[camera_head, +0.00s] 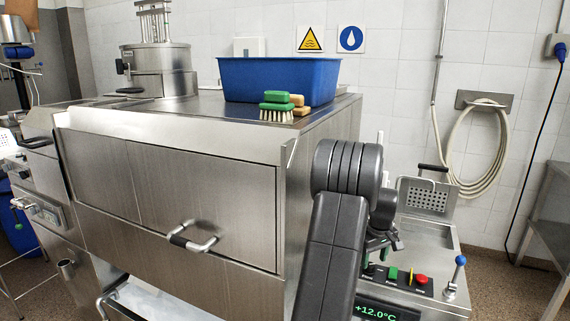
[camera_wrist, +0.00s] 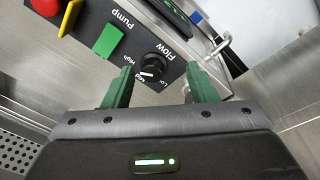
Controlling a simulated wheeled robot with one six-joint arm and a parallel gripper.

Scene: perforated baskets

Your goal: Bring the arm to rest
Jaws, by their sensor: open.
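My gripper (camera_wrist: 158,72) is open, with its two green fingers apart and nothing between them at the tips. In the wrist view, the black Flow knob (camera_wrist: 153,67) appears in the gap between the fingertips; I cannot tell how far beyond them it is. In the head view, my gripper (camera_head: 383,243) points down over the control panel at the right and is partly hidden by my dark arm. The black panel (camera_head: 405,284) carries a green Pump switch (camera_wrist: 108,40) and a red button (camera_head: 421,280).
A large steel machine (camera_head: 180,190) stands left of my arm. On top are a blue basin (camera_head: 280,80), brushes (camera_head: 276,107) and a steel pot (camera_head: 160,70). A perforated basket (camera_head: 427,195) and a blue-tipped lever (camera_head: 459,263) are near the panel. A coiled hose (camera_head: 480,160) hangs behind.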

